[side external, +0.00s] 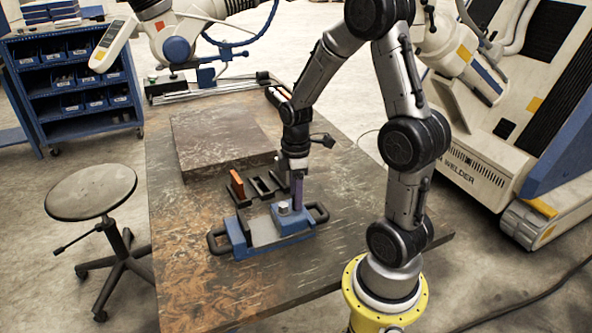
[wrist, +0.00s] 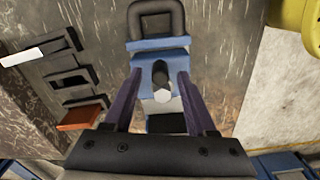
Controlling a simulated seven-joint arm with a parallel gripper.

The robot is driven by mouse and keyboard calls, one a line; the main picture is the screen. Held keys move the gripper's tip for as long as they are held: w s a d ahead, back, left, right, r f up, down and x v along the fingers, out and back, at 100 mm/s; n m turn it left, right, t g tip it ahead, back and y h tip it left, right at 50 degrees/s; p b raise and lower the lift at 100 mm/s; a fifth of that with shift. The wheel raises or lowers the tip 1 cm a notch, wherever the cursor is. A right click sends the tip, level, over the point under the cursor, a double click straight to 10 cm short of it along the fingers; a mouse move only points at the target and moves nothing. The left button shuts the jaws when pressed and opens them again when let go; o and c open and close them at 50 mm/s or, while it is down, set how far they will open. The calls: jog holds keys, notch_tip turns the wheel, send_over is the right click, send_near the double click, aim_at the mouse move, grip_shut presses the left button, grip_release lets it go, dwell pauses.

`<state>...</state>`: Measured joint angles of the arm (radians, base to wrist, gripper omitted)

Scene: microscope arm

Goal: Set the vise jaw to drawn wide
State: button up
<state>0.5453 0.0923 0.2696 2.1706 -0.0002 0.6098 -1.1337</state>
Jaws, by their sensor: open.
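The vise (side external: 238,236) is a blue body with a dark loop handle at each end, lying on the table in the side external view. Its jaw block (side external: 292,222) is blue with a grey peg on top, near the right handle. A pale gap lies between this block and the blue left end. My gripper (side external: 299,207) points down at the block. In the wrist view, the purple fingers of my gripper (wrist: 160,74) are apart, one on each side of the dark peg with a pale tip (wrist: 162,95). I cannot tell whether they touch the block.
A dark rack with an orange piece (side external: 237,186) stands just behind the vise; it also shows in the wrist view (wrist: 85,118). A raised plate (side external: 215,138) lies farther back on the table (side external: 190,290). A stool (side external: 90,192) stands left. The table's front left is clear.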

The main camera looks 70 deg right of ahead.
aim_at(289, 216)
notch_tip(289, 216, up, 12)
jog(key=shift+r, duration=0.15)
dwell(0.5)
jog(key=s+a+r+n+t, duration=0.25)
jog(key=a+r, duration=0.35)
jog(key=a, duration=0.3)
jog(key=s+a+f+m+t, duration=0.1)
jog(key=s+a+m+t, duration=0.2)
jog(key=s+a+m, duration=0.3)
jog(key=m, duration=0.3)
jog(key=shift+s+a+f, duration=0.25)
jog(key=shift+s+f, duration=0.05)
